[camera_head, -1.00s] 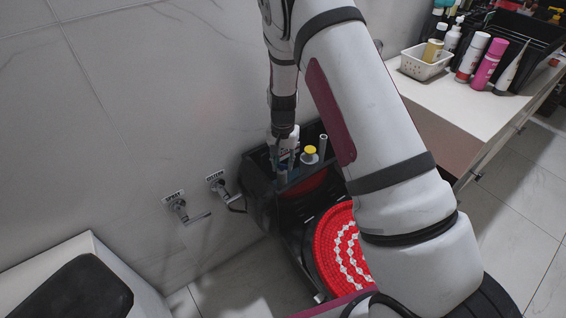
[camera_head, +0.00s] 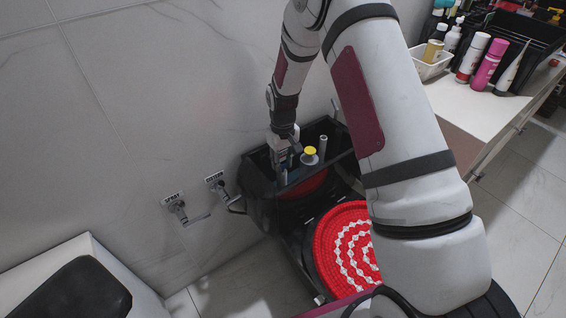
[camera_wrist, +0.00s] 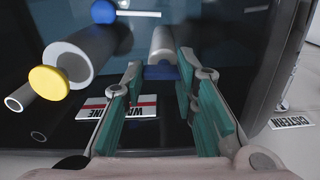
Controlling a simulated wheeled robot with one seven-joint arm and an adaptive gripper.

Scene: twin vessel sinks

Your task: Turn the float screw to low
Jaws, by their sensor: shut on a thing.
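The open black cistern (camera_head: 262,217) stands against the wall in the head view. My gripper (camera_head: 284,165) reaches down into its left part, tilted. In the wrist view, my gripper's teal-padded fingers (camera_wrist: 160,75) close on a small blue piece at the near end of a pale cylinder (camera_wrist: 162,44). This blue piece (camera_wrist: 161,73) appears to be the float screw. Its markings and turned setting cannot be read. A yellow button (camera_wrist: 49,83) on a wide grey tube is to the left; the yellow button (camera_head: 310,151) also shows in the head view.
A blue ball (camera_wrist: 103,11) is near the top of the wrist view. A red-and-white label (camera_wrist: 118,107) lies beyond the left finger. Wall valves for spray (camera_head: 177,208) and cistern (camera_head: 219,186) are left of the cistern. A counter (camera_head: 455,110) with bottles is at right.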

